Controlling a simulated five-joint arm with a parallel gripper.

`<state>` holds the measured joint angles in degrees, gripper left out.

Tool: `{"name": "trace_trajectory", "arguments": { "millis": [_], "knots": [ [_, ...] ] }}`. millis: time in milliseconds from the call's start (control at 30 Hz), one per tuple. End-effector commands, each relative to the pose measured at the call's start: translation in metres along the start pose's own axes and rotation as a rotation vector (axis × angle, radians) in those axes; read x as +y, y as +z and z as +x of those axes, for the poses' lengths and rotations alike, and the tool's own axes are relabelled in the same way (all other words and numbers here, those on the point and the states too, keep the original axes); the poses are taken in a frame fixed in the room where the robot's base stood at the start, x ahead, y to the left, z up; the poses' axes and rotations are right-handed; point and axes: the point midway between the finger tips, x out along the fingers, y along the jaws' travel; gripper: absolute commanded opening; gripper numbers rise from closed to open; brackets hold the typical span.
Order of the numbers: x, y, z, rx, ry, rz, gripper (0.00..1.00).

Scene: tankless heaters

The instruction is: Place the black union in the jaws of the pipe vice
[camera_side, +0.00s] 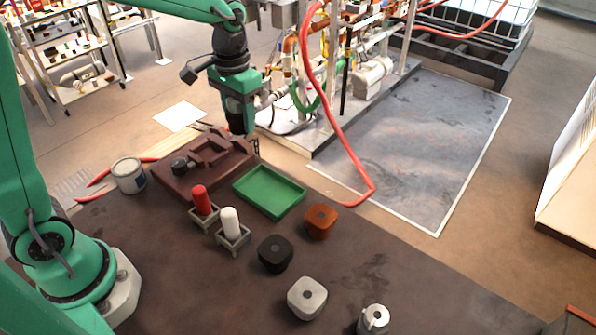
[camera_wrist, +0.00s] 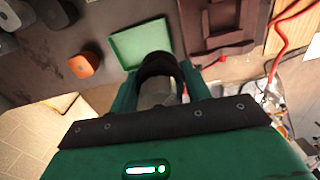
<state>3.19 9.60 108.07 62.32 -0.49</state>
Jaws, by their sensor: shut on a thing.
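My gripper (camera_side: 238,112) is shut on a black union (camera_wrist: 160,68), a dark, hollow, ring-like piece between its green fingers. In the side view the union (camera_side: 240,123) is a dark shape below the green gripper body, largely merged with it. The pipe vice (camera_side: 204,160) is a dark red-brown block at the back of the table, with a recess between its jaws and a black knob at its left. The gripper appears above the vice's far right end; the exact height is unclear. The vice also shows at the upper right of the wrist view (camera_wrist: 215,25), apart from the union.
A green tray (camera_side: 270,192) lies right of the vice. Red (camera_side: 201,201) and white (camera_side: 230,224) cylinders stand in small holders in front. Orange (camera_side: 321,221), black (camera_side: 275,254) and white (camera_side: 307,298) blocks lie nearer. A paint can (camera_side: 129,176) stands left. A red hose (camera_side: 345,140) hangs at right.

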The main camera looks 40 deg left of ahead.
Motion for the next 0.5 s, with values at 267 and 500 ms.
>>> {"name": "trace_trajectory", "arguments": {
  "millis": [267,500],
  "knots": [
    [0.057,0.015,0.016,0.000,0.000,0.126,0.10],
    [0.110,0.039,0.034,0.000,0.000,0.250,0.10]
  ]
}}
